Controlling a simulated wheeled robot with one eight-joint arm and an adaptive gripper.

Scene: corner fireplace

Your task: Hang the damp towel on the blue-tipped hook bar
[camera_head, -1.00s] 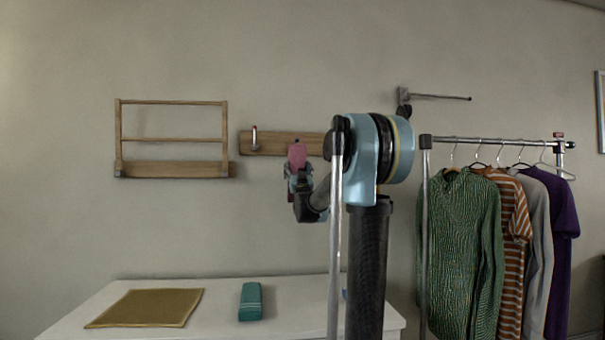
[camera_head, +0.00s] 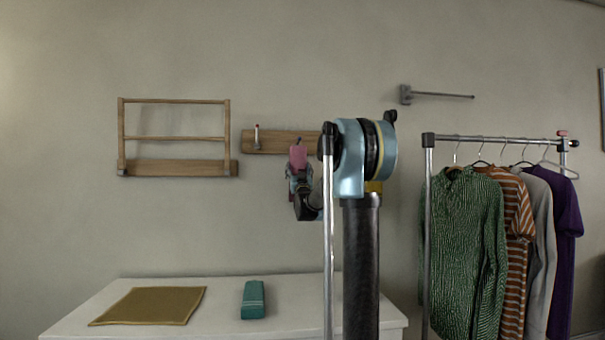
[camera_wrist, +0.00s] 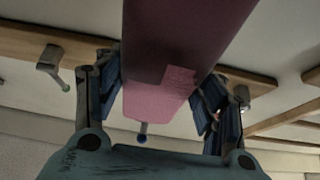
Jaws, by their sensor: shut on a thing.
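A pink towel (camera_head: 298,157) is held in my gripper (camera_head: 299,181), in front of the wooden hook bar (camera_head: 270,141) on the wall. In the wrist view, the towel (camera_wrist: 165,75) hangs between the two fingers of my gripper (camera_wrist: 160,98), which is shut on it. A blue-tipped hook (camera_wrist: 142,136) shows just beyond the towel's edge, near the middle of the picture. A green-tipped hook (camera_wrist: 52,66) is to its left. Another hook (camera_wrist: 242,96) is at the right, its tip colour unclear. My arm hides the bar's right end in the head view.
A wooden rack (camera_head: 175,168) is on the wall at left, and a metal wall rod (camera_head: 440,95) at upper right. A white table (camera_head: 225,300) below bears a mustard cloth (camera_head: 150,306) and a folded teal cloth (camera_head: 253,300). A clothes rail (camera_head: 490,137) with several garments stands at right.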

